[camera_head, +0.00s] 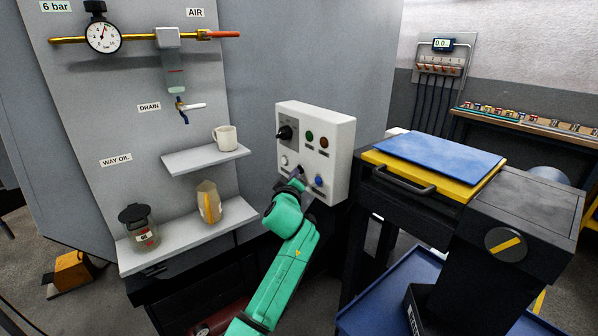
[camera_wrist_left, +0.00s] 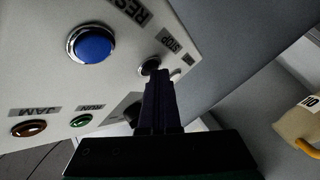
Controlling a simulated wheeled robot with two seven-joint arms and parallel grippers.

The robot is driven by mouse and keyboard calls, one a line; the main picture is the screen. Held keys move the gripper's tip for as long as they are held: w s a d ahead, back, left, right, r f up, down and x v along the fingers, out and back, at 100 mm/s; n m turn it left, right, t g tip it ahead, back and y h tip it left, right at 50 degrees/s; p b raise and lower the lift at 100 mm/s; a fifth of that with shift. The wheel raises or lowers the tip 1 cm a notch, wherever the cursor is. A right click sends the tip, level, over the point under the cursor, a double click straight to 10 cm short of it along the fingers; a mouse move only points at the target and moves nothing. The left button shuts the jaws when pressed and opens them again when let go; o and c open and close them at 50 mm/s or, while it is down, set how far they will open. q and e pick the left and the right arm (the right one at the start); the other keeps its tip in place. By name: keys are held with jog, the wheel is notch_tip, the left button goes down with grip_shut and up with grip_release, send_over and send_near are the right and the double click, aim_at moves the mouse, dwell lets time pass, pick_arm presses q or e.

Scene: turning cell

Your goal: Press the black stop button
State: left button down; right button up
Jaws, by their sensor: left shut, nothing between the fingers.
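The white control box (camera_head: 340,135) is mounted on the grey cabinet wall. In the left wrist view the black stop button (camera_wrist_left: 151,65) sits beside the STOP label, between the blue button (camera_wrist_left: 93,46) and a white button (camera_wrist_left: 175,74). My left gripper (camera_head: 297,176) is in front of the lower part of the box, and it hides the stop button in the head view. In the left wrist view its shut, empty fingers (camera_wrist_left: 158,80) point at the box, their tips overlapping the stop button's edge. I cannot tell whether they touch it. My right gripper is not in view.
The box also carries a black rotary switch (camera_head: 285,132), a green RUN lamp (camera_head: 309,135) and an amber JAM lamp (camera_head: 324,142). The blue button (camera_head: 319,181) is close right of my gripper. Shelves with a mug (camera_head: 224,138) and a jar (camera_head: 139,230) stand left.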

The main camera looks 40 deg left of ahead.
pick_arm(q)
jog(key=shift+s+a, duration=0.2)
jog(key=shift+s, duration=0.5)
jog(key=shift+p, duration=0.3)
jog(key=s+p, duration=0.1)
jog(key=s, duration=0.1)
jog(key=s+a+p, duration=0.1)
jog(key=s, duration=0.1)
jog(key=shift+s+a, duration=0.2)
jog(key=shift+s, duration=0.2)
